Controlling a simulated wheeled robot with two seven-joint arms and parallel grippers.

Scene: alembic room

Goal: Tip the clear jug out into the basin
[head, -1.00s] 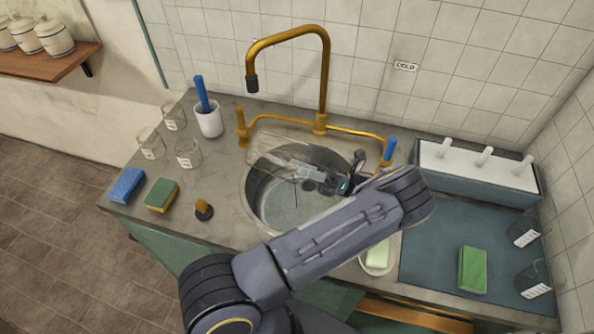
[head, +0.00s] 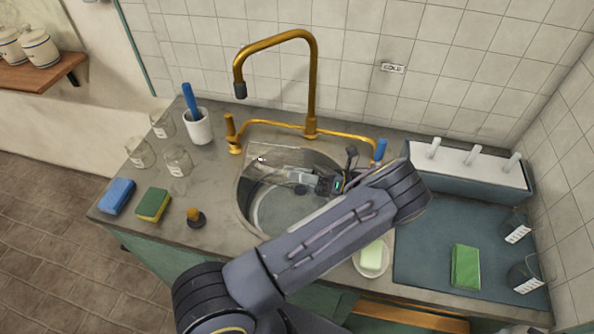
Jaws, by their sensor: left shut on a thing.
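The round metal basin (head: 243,206) is sunk in the grey counter, and its floor shows water or a wet sheen. My left gripper (head: 306,179) is over the basin's far right part, shut on the clear jug (head: 270,163). The jug is tipped on its side, its far end pointing left over the basin's rear left rim. Its glass is so clear that its outline and any contents are hard to make out. My left forearm hides the basin's front right side. My right gripper is not in view.
A brass tap (head: 313,85) arches behind the basin. Glass jars (head: 178,162), a white cup (head: 199,127), sponges (head: 153,204) and a brass-topped stopper (head: 195,217) stand left. A soap dish (head: 371,262) and a dark mat (head: 425,245) lie right.

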